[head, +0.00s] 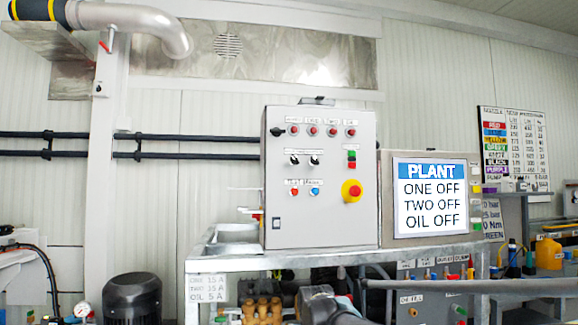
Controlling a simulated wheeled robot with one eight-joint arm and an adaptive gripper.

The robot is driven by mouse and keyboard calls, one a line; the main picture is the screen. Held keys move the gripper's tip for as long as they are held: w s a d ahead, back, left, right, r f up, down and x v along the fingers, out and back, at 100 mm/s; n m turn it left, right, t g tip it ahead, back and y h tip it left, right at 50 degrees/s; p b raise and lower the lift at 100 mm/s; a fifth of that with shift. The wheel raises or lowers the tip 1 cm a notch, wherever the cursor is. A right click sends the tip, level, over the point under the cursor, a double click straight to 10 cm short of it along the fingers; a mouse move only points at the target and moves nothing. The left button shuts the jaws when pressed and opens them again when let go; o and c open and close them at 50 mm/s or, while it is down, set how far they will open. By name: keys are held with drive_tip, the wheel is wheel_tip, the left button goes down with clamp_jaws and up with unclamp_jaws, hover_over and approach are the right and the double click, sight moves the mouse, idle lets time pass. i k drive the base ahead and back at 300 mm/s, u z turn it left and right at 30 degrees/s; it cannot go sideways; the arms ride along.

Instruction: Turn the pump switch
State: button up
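A grey control box (320,225) stands on a metal bench in the middle of the head view. Two small black rotary switches (294,160) (314,160) sit side by side on its face; their labels are too small to read surely. A larger black knob (277,131) is at the upper left, beside a row of several red lamps (312,130). A red emergency button on yellow (351,191) is at the lower right. The display (431,197) beside the box reads PLANT, ONE OFF, TWO OFF, OIL OFF. I cannot make out my gripper in this view.
Below the box are the bench frame (207,257), brass fittings (262,309) and pump parts. A black motor (132,298) stands at the lower left. Two dark pipes run along the wall behind. The space before the box's face looks clear.

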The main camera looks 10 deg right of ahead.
sight(294, 160)
drive_tip(key=z, duration=0.5)
drive_tip(key=k, duration=1.2)
drive_tip(key=z, duration=0.4)
drive_tip(key=i, duration=0.65)
drive_tip(key=z, duration=0.1)
